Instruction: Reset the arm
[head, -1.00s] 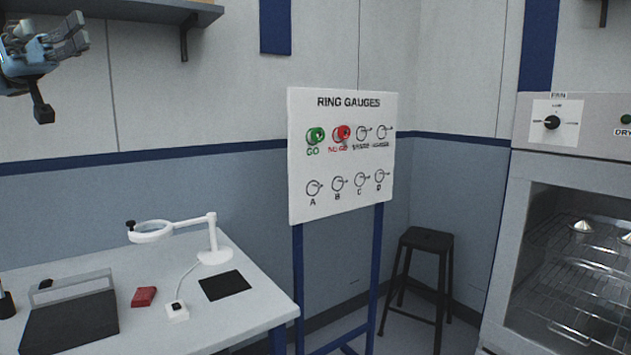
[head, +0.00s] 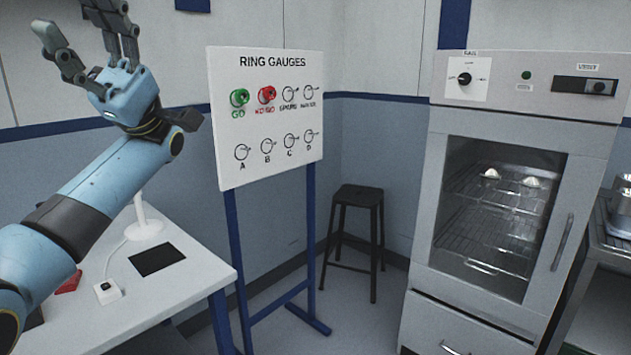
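My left gripper (head: 88,40) is raised at the upper left of the head view, above the white table and left of the ring gauge board. Its fingers point up and stand apart, with nothing between them. The blue arm (head: 110,180) comes in from the left edge and slants up to it, hiding part of the table. My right gripper is not in the head view.
The ring gauge board (head: 265,160) stands on blue legs, holding a green ring (head: 239,97) and a red ring (head: 267,94). A white table (head: 180,285) is at lower left. A black stool (head: 358,195) and an oven (head: 425,245) stand to the right.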

